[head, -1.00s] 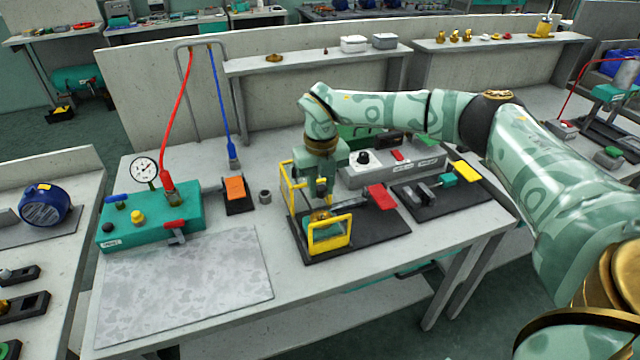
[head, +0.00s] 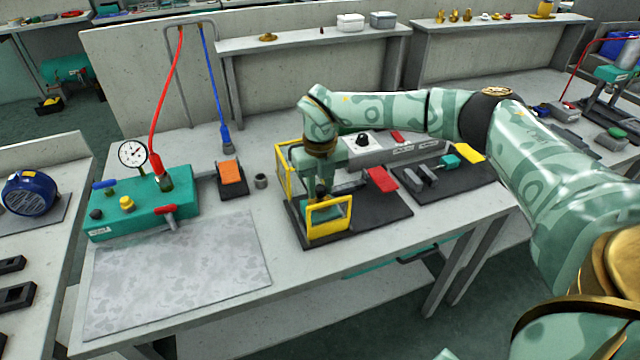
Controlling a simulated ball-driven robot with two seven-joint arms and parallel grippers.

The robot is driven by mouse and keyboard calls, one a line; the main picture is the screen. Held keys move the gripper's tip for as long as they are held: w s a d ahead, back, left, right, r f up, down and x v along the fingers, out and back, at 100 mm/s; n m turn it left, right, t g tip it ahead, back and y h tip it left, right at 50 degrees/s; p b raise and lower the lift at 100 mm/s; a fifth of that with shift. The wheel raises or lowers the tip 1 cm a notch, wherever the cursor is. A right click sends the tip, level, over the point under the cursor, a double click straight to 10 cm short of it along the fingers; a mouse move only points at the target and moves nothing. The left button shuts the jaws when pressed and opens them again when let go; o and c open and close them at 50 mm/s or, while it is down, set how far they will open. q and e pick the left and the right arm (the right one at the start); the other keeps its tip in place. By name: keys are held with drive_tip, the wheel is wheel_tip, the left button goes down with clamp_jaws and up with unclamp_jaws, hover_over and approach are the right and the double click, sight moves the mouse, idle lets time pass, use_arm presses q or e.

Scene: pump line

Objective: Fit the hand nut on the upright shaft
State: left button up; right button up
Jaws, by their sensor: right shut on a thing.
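My right gripper (head: 321,194) is low over the fixture on a black base plate (head: 375,220), between its yellow guard frames. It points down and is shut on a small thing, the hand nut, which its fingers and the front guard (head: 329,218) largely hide. The upright shaft is hidden behind the gripper and guard, so I cannot tell whether the nut touches it. My left gripper is not in view.
A teal pump unit (head: 143,215) with a gauge (head: 133,154) stands at the left of the bench. A grey mat (head: 175,275) lies bare in front of it. A small grey cup (head: 261,181) and a black holder with an orange top (head: 231,173) stand left of the fixture.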

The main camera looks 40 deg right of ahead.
idle(0.4)
drive_tip(key=shift+r+p, duration=0.1)
drive_tip(key=shift+p, duration=0.3)
drive_tip(key=shift+f, duration=0.2)
idle(0.4)
drive_tip(key=o, duration=0.8)
drive_tip(key=shift+o, duration=0.2)
drive_tip(key=shift+r, duration=0.1)
wheel_tip(320, 180, up, 6)
drive_tip(key=p, duration=0.5)
